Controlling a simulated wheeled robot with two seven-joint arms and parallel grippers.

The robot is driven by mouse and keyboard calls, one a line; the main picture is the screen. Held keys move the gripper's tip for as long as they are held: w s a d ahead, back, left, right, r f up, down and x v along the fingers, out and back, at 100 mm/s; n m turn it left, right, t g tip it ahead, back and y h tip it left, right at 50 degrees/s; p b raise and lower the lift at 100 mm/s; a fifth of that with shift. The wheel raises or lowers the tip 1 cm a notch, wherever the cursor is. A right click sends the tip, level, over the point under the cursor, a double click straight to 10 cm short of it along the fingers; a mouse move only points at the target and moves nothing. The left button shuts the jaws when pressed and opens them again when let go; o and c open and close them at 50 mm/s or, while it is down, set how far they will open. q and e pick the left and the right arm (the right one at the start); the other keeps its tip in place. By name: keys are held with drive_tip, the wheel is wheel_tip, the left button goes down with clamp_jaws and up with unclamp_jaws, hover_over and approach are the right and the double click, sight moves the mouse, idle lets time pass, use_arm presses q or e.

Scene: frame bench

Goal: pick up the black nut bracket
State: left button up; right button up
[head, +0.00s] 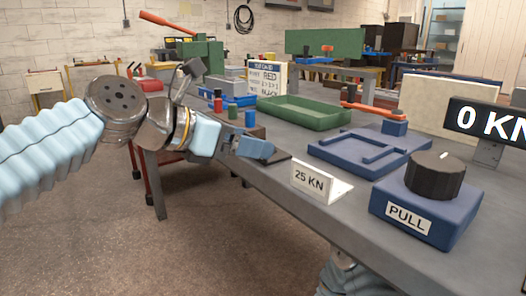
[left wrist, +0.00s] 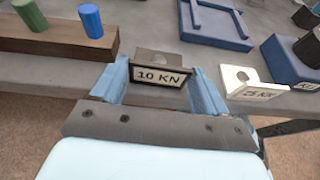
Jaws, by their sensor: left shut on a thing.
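The black nut bracket (left wrist: 158,66) is between the fingers of my left gripper (left wrist: 160,84). It has a dark upright face with a white "10 KN" label and a flange with a round hole. In the head view, my left gripper (head: 262,150) is at the near-left edge of the bench, shut on the bracket, whose dark flange (head: 280,157) shows just past the fingertips. I cannot tell whether the bracket touches the bench top. My right gripper is not in view.
A white "25 KN" bracket (head: 318,182) stands to the right of the gripper; it also shows in the left wrist view (left wrist: 250,82). Coloured cylinders stand left.

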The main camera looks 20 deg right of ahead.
use_arm(q)
drive_tip(key=shift+c, duration=1.1)
